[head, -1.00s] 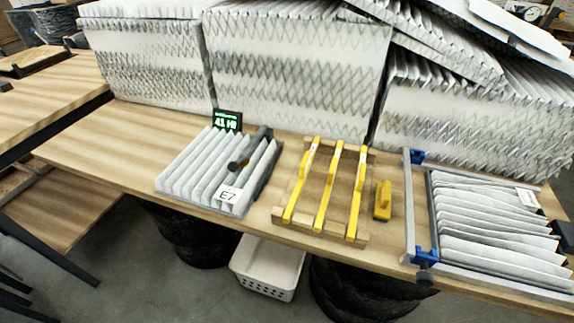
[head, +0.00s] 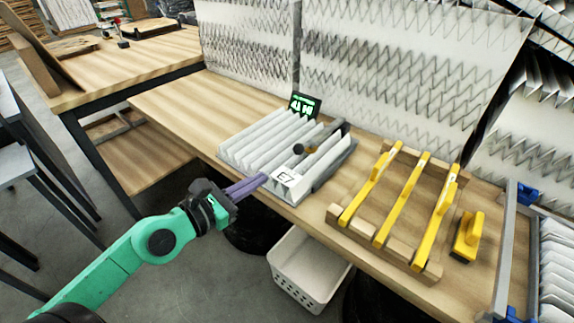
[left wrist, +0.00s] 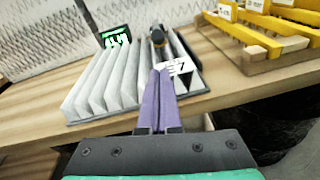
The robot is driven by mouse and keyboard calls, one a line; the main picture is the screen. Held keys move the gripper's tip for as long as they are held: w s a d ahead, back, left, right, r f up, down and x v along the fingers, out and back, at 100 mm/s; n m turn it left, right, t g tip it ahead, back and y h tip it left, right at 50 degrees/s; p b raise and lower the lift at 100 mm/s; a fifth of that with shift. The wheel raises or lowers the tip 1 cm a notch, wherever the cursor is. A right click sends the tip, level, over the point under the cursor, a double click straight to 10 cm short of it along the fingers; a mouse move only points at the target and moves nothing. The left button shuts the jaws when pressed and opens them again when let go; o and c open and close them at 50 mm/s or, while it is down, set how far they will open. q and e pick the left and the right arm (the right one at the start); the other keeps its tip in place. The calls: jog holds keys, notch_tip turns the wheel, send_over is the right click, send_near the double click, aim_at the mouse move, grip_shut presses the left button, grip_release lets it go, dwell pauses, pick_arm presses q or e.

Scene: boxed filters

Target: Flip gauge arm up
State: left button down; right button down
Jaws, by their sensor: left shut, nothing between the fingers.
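The gauge arm (head: 322,140) is a dark bar with a round dark knob (head: 298,149), lying low along the right part of a pleated white filter (head: 262,143) labelled E7. In the left wrist view the knob (left wrist: 158,36) shows beyond my fingertips. A small display with green digits (head: 304,106) stands behind the filter. My left gripper (head: 264,178) has purple fingers, shut and empty, with the tips at the front edge of the filter beside the E7 label (head: 288,180). In the left wrist view the fingers (left wrist: 160,72) partly cover that label. My right gripper is not in view.
A wooden rack with yellow bars (head: 402,200) and a yellow block (head: 469,237) stand to the right. A grey frame with blue clamps (head: 505,245) is farther right. Large pleated filters (head: 400,75) line the back. A white basket (head: 308,268) sits below the table.

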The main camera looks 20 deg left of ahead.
aim_at(286, 167)
pick_arm(q)
jog(key=shift+w, duration=0.1)
jog(key=p+x, duration=0.3)
jog(key=x, duration=0.6)
jog(key=shift+w+r+p, duration=0.1)
jog(key=shift+r+p, duration=0.05)
jog(key=shift+p, duration=0.15)
jog(key=shift+w+d, duration=0.2)
jog(key=shift+w, duration=0.15)
